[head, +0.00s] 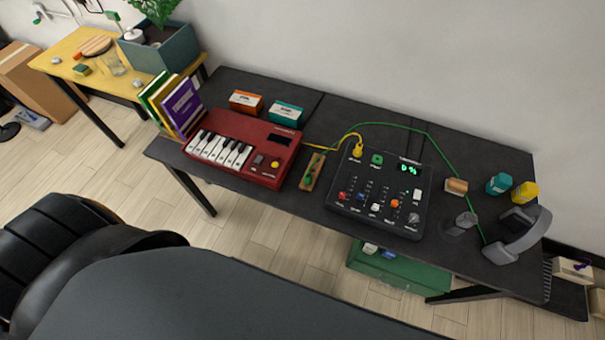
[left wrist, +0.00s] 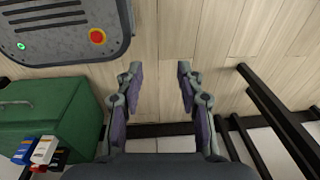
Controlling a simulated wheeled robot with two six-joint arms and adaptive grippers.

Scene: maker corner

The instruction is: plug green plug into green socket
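The green socket (head: 377,159) is on the top edge of the black mixer (head: 345,200), and nothing is in it. A green plug (head: 308,178) appears to lie on a small wooden holder (head: 316,163) between the mixer and the red keyboard; it is small and hard to make out. A green cable (head: 390,126) runs from near the holder, behind the mixer, to the grey headphones (head: 515,240). My left gripper (left wrist: 160,75) is open and empty above the wooden floor, away from the table top. My right gripper is not in view.
A yellow plug (head: 357,150) sits in the mixer beside the green socket. The red keyboard (head: 245,145) is left of the holder. A wooden block (head: 456,186) and small jars (head: 498,184) stand right. A green box (left wrist: 40,112) is low, left of my left gripper.

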